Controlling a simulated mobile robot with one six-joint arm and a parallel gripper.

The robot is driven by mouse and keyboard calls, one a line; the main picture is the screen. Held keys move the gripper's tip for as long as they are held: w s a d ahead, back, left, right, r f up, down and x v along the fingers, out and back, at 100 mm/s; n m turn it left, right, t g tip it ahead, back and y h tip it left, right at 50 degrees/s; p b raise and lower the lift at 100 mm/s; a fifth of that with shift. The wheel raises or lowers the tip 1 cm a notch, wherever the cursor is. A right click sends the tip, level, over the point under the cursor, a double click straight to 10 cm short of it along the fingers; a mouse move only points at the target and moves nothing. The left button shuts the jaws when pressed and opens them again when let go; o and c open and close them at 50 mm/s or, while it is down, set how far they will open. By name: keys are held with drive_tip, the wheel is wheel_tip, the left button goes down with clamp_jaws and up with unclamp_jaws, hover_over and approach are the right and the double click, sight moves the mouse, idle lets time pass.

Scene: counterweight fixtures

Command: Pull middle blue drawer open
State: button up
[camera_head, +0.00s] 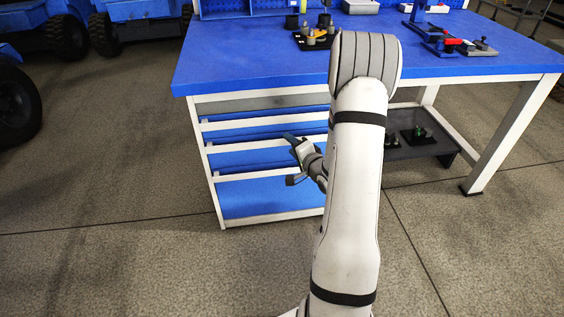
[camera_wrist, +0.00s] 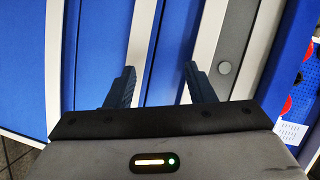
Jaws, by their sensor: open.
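The middle blue drawer (camera_head: 245,160) is in the cabinet under the left side of the workbench and looks closed, its front in line with its neighbours. Its white front rail (camera_wrist: 146,35) runs up the wrist view, left of centre, with the blue front (camera_wrist: 100,40) to its left. My gripper (camera_wrist: 158,74) is open and empty, its two dark fingertips on either side of this rail. I cannot tell whether they touch it. In the head view my gripper (camera_head: 291,138) is in front of the drawers, and my arm hides their right ends.
The top drawer (camera_head: 240,134) is above and the larger bottom drawer (camera_head: 265,198) below. The blue bench top (camera_head: 250,70) overhangs the drawers and carries fixtures (camera_head: 315,38). A dark shelf (camera_head: 410,146) is at the right. The floor left of the cabinet is clear.

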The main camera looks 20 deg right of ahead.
drive_tip(key=m+t+b, duration=0.2)
approach(281, 143)
drive_tip(key=shift+y, duration=0.3)
drive_tip(key=w+b, duration=0.1)
drive_tip(key=w, duration=0.3)
drive_tip(key=w+b, duration=0.1)
drive_tip(key=w, duration=0.3)
drive_tip(key=shift+a, duration=0.25)
clamp_jaws()
